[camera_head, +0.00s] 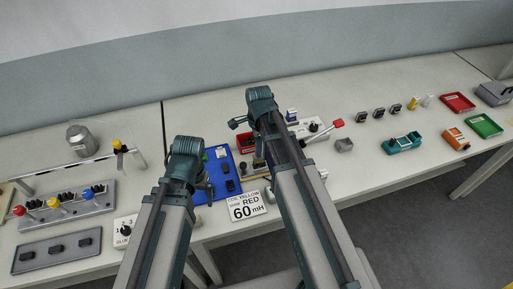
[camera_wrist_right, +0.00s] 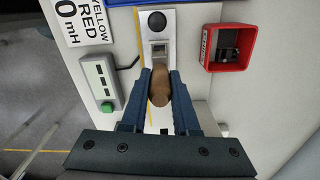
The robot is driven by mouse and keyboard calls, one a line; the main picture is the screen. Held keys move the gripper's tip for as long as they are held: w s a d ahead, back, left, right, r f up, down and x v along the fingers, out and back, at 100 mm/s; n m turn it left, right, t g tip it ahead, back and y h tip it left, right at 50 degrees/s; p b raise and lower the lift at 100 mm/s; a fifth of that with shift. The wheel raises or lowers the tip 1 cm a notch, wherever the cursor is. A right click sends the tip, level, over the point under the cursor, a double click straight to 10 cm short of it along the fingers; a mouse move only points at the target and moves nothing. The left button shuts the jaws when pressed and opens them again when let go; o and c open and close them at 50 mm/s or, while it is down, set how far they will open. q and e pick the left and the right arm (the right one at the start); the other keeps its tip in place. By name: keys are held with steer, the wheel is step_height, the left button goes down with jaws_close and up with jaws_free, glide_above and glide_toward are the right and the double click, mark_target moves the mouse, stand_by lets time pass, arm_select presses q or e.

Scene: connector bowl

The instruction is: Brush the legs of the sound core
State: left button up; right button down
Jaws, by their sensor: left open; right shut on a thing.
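In the right wrist view my right gripper (camera_wrist_right: 159,86) is shut on a brown, rounded piece (camera_wrist_right: 159,92). I cannot tell whether it is a core or a brush handle; no legs or bristles show clearly. It is over a pale device with a small slot (camera_wrist_right: 158,50) and a round black button (camera_wrist_right: 157,20). In the head view my right gripper (camera_head: 240,122) is mostly hidden by its own arm. My left gripper (camera_head: 207,188) is open by the left edge of a blue tray (camera_head: 222,192); its fingers are partly hidden.
A red open box (camera_wrist_right: 240,66) stands right of the device. A meter with a green button (camera_wrist_right: 107,106) is at its left. A sign (camera_head: 247,206) reads coil yellow, core red, 60 mH. A lever panel (camera_head: 62,215) is at left; red (camera_head: 458,103) and green (camera_head: 485,126) trays are at right.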

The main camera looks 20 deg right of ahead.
steer(key=shift+d, duration=0.8)
step_height(320, 180, up, 9)
steer(key=p, duration=0.9)
steer(key=shift+f, duration=0.2)
steer(key=f+b, duration=0.2)
steer(key=a+f+b, duration=0.1)
steer(key=f+b, duration=0.2)
steer(key=a+f+b, duration=0.1)
steer(key=f+b, duration=0.1)
steer(key=shift+a+f+b, duration=0.2)
steer(key=shift+a+b, duration=0.05)
steer(key=shift+b, duration=0.15)
stand_by(0.4)
steer(key=shift+f+b, duration=0.65)
stand_by(0.7)
steer(key=shift+d, duration=0.1)
